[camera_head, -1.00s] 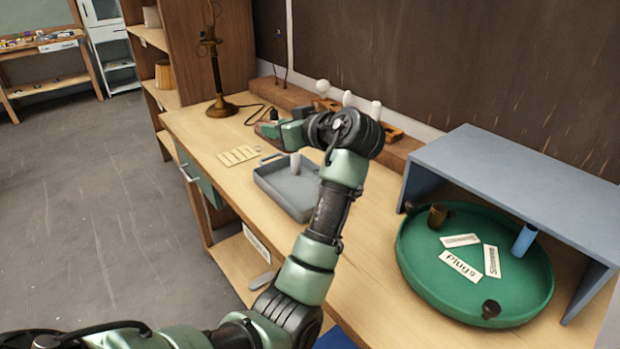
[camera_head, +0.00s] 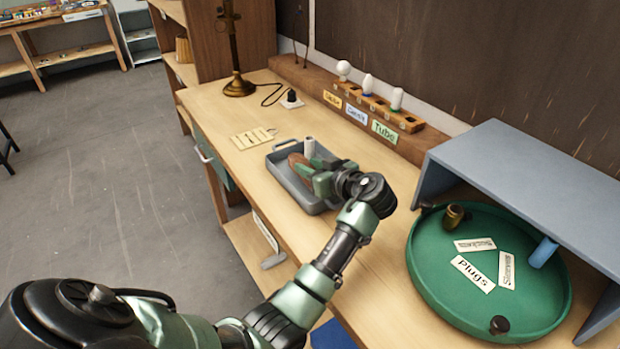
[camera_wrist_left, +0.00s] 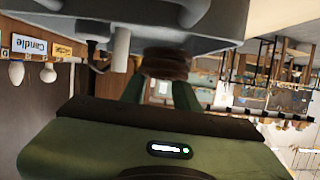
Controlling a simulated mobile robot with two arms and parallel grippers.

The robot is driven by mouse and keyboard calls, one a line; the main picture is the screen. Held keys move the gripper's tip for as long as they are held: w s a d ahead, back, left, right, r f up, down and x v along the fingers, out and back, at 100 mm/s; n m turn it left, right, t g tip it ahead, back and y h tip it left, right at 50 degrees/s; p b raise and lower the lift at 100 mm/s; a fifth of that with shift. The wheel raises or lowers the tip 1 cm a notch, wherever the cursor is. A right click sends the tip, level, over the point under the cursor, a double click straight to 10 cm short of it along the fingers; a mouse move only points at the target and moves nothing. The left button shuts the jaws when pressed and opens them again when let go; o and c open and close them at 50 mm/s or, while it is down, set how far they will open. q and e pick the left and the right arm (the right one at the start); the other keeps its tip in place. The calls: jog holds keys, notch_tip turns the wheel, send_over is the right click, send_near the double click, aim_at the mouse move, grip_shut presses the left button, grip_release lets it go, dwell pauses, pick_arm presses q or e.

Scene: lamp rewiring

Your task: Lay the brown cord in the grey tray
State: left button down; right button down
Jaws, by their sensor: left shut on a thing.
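The brown cord (camera_head: 298,161) is a small bundle between the fingers of my left gripper (camera_head: 309,171). It also shows in the left wrist view (camera_wrist_left: 166,62), gripped between the green fingertips. The gripper is shut on it and is over the grey tray (camera_head: 283,178), on the wooden bench. The cord appears within the tray's outline; whether it touches the tray floor I cannot tell. The tray also shows at the top of the left wrist view (camera_wrist_left: 215,22). A white cylinder (camera_head: 309,147) stands in the tray near the cord. My right gripper is not in view.
A cream slatted piece (camera_head: 253,138) lies left of the tray. A brass lamp (camera_head: 237,85) with a black cord and plug (camera_head: 291,99) stands behind. A bulb rack (camera_head: 372,104) is at the back. A green round tray (camera_head: 425,275) and blue-grey shelf (camera_head: 540,175) stand right.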

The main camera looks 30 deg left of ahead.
pick_arm(q)
jog(key=shift+f, duration=0.4)
notch_tip(320, 180, down, 3)
jog(key=shift+r, duration=0.15)
jog(key=shift+f+p, duration=0.3)
jog(key=shift+f, duration=0.25)
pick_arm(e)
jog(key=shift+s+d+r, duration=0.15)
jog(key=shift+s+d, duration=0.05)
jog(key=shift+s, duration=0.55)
pick_arm(q)
jog(key=c, duration=1.1)
grip_release()
jog(key=shift+o, duration=0.2)
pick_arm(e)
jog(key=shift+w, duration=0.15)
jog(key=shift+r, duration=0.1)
